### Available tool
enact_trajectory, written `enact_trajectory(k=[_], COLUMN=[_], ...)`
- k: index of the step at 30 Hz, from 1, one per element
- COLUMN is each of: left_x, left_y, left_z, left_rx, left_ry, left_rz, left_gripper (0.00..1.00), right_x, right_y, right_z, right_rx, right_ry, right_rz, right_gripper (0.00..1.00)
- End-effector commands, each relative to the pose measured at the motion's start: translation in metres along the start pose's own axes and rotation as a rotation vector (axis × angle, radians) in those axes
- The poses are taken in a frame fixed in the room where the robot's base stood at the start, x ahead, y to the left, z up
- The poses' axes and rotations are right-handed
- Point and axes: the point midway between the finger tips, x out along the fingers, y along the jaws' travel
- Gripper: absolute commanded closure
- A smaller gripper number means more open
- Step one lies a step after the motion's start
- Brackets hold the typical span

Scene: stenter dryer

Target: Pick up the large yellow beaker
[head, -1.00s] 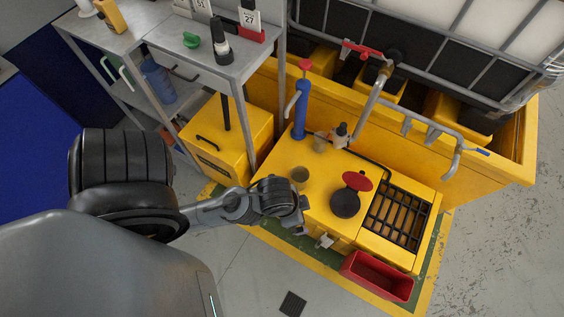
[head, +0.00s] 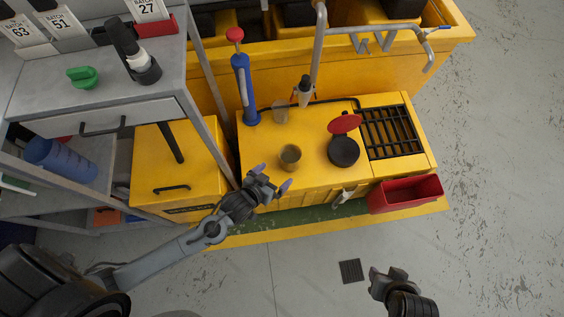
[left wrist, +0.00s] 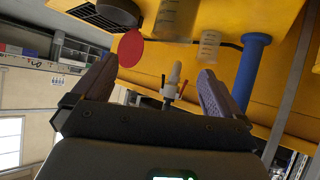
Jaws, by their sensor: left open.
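A yellowish beaker (head: 290,157), the larger-looking of two, stands upright on the yellow bench top (head: 310,135). A second, paler beaker (head: 280,113) stands behind it, near the blue pump. In the left wrist view, the nearer beaker (left wrist: 176,20) is cut by the top edge and the other beaker (left wrist: 208,46) is beside it; both look see-through with markings. My left gripper (head: 271,179) is open and empty, in front of the nearer beaker and apart from it. My right gripper (head: 387,274) is low at the right, over the floor; its jaw gap is unclear.
A blue pump (head: 243,90) with a red knob stands left of the beakers. A black round pot (head: 343,151) with a red lid (head: 345,123) and a black grate (head: 392,132) are to the right. A red bin (head: 406,194) hangs at the front. A grey table (head: 95,85) stands left.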

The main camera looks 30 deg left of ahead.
Motion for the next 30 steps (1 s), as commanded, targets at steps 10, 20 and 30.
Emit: enact_trajectory(k=[10,20,30], left_x=[0.079,0.118,0.141], left_y=[-0.034,-0.036,-0.034], left_z=[0.066,0.064,0.057], left_rx=[0.121,0.137,0.135], left_ry=[0.171,0.192,0.19], left_rz=[0.038,0.045,0.045], left_gripper=[0.0,0.0,0.0], right_x=[0.072,0.092,0.103], right_y=[-0.002,-0.006,-0.007], right_z=[0.022,0.028,0.032], right_rx=[-0.001,0.006,0.008], right_ry=[-0.001,0.003,0.003], right_rz=[0.001,-0.006,-0.008], right_gripper=[0.57,0.57,0.57])
